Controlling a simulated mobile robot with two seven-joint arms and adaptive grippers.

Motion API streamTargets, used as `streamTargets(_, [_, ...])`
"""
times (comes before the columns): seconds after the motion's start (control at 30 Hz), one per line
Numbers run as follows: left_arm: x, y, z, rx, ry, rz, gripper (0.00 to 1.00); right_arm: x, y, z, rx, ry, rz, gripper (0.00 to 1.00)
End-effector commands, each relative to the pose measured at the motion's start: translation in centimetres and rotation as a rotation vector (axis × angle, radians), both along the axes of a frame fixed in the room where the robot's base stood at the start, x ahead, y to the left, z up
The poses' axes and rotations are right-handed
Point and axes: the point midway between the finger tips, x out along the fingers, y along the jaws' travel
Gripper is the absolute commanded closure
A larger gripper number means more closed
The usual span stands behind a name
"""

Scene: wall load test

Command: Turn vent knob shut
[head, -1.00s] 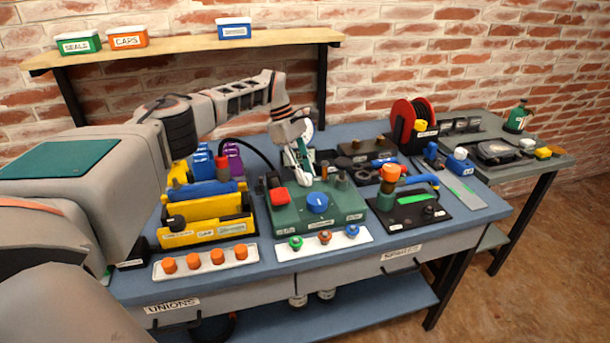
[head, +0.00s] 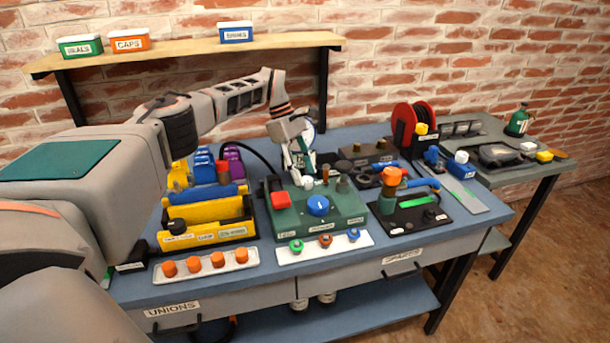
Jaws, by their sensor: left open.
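A green test unit (head: 287,223) stands mid-bench with a large blue knob (head: 318,206) on its top front. The labels are too small to read, so I cannot tell which knob is the vent. My left gripper (head: 299,172) is open and empty, pointing down above the unit's back edge, just behind the white knob. I cannot tell whether it touches anything. My right gripper is not in view.
A yellow tray (head: 207,233) stands left of the unit. A white strip (head: 325,247) with coloured caps lies in front. A black plate (head: 410,222) with an orange-topped valve (head: 391,178) is at right. A black hose (head: 262,158) curves behind the unit.

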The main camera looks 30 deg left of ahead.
Motion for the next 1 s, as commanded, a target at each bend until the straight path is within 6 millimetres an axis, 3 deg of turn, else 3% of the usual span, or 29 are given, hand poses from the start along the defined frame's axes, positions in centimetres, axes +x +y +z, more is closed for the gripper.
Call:
streamTargets(0.3, [-0.1,2.5,6.2,0.001,-0.003,0.003,0.59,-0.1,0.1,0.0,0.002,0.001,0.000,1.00])
streamTargets(0.5, [-0.2,3.6,8.6,0.002,0.000,0.002,0.59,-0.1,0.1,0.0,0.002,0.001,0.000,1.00])
streamTargets(1.0, [-0.3,4.0,9.6,0.000,0.000,0.000,0.59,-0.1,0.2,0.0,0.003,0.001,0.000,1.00])
